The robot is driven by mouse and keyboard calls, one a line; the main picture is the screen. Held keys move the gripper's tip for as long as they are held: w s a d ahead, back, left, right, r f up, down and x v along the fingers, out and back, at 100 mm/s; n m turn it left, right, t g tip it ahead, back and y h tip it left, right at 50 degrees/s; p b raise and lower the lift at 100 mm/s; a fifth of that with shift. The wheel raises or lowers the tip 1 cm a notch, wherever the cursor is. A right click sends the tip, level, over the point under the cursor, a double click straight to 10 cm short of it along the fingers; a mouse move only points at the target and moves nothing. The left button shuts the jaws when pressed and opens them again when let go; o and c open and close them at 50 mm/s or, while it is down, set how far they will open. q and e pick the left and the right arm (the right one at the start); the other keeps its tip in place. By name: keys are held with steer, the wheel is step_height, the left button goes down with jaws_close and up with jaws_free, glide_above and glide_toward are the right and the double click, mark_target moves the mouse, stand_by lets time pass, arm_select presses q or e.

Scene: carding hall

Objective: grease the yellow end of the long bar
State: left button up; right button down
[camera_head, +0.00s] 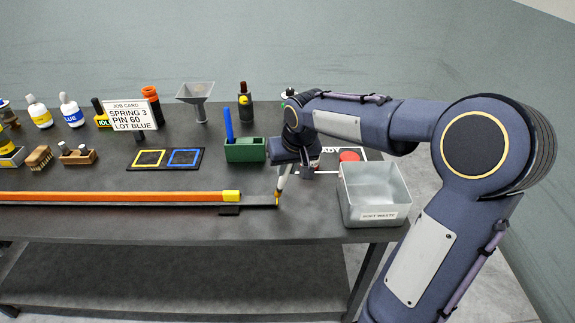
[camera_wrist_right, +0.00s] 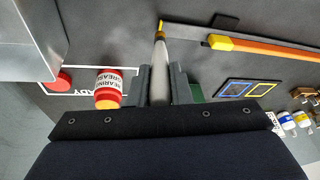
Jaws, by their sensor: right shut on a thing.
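My right gripper (camera_head: 288,163) is shut on a pale tapered tool (camera_wrist_right: 160,68), which points at the bar. The tool also shows in the head view (camera_head: 283,182). A small yellow patch (camera_wrist_right: 160,27) shows at its tip, by the right end of a long thin dark bar (camera_wrist_right: 195,28); I cannot tell whether it belongs to tool or bar. An orange bar (camera_head: 120,197) with a yellow end (camera_head: 231,196) lies alongside the dark one, its end apart from the tool. A red and yellow bearing grease tin (camera_wrist_right: 108,90) stands beside the gripper. My left gripper is not in view.
A grey waste bin (camera_head: 375,197) stands at the right table edge. A green holder with a blue pen (camera_head: 245,150) stands left of the gripper. A framed mat (camera_head: 165,159), bottles, a funnel (camera_head: 198,98) and a job card (camera_head: 130,115) stand behind the bars.

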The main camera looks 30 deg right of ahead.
steer(key=shift+f+b, duration=0.75)
steer(key=shift+f, duration=0.1)
stand_by(0.5)
steer(key=shift+w+a, duration=1.8)
steer(key=shift+a, duration=1.15)
steer(key=shift+s+d+b, duration=0.1)
steer(key=shift+s+d, duration=0.5)
steer(key=shift+d, duration=0.4)
steer(key=shift+s+d+b, duration=0.1)
steer(key=shift+s+d, duration=0.5)
steer(key=shift+d, duration=0.35)
steer(key=shift+s+d+b, duration=0.1)
steer(key=shift+s+d, duration=0.5)
steer(key=shift+d, duration=0.4)
steer(key=shift+r, duration=0.1)
